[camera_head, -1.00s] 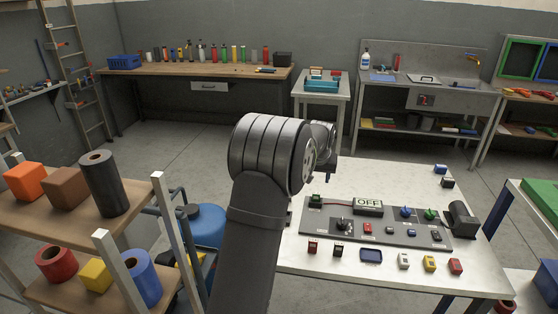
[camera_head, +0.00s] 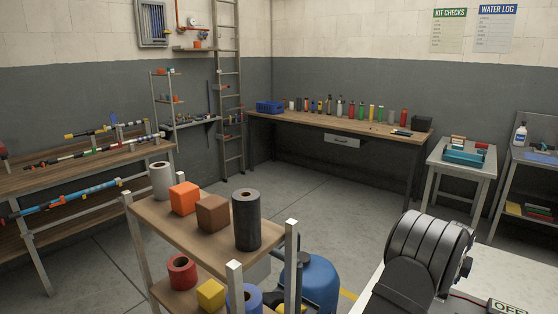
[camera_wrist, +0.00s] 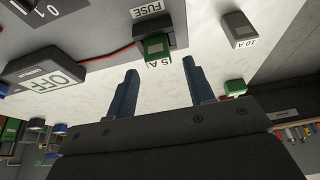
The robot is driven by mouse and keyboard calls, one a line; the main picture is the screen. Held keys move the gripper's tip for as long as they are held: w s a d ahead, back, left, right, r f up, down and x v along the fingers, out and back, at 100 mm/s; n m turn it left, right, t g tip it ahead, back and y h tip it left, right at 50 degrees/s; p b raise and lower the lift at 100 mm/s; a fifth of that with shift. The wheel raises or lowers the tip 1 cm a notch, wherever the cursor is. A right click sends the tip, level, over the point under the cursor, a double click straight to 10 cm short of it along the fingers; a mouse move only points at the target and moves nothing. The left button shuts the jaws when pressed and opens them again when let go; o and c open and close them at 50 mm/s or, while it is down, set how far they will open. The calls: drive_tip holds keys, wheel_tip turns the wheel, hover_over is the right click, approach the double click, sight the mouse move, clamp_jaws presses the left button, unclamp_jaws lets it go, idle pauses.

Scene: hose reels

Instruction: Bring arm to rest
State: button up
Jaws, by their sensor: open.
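My gripper (camera_wrist: 158,82) shows in the wrist view with its two dark blue fingers apart and nothing between them. Beyond the fingertips is a green fuse (camera_wrist: 156,47) at a dark holder labelled FUSE, with a "5 A" label beside it. The fingers appear apart from the fuse. An OFF sign (camera_wrist: 48,82) lies to the left in the wrist view. In the head view my arm's rounded dark joint stands at the lower right, in front of the white table (camera_head: 490,272); my gripper is hidden or out of frame there.
A grey "10 A" block (camera_wrist: 239,28) and another green block (camera_wrist: 235,88) lie right of the fingers. In the head view, a shelf rack (camera_head: 165,225) with rolls and blocks stands left of my arm, beside a blue tank (camera_head: 312,280). Open floor lies behind.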

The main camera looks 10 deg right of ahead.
drive_tip(key=shift+r, duration=0.35)
